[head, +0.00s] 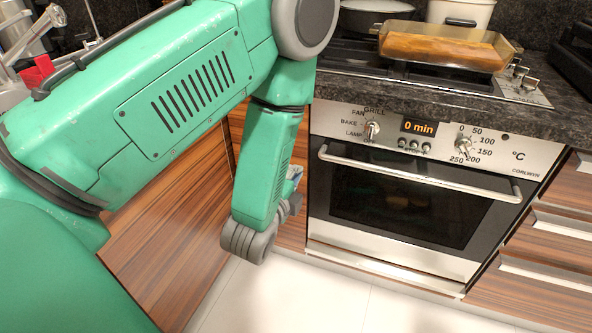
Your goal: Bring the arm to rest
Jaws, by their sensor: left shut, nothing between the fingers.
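My green left arm comes in from the left, bends at a grey elbow and hangs down in front of the cabinet corner, left of the oven. My left gripper (290,203) is at its lower end, mostly hidden behind the forearm and grey wrist. The part that shows is shut and empty. It is apart from the oven handle. My right gripper is not in view.
The oven (400,205) is closed, with a long handle and a display reading 0 min. A glass dish (445,50) with orange-brown contents and a dark pan (368,15) are on the hob. Drawers (545,265) stand right; the pale floor (290,300) is clear.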

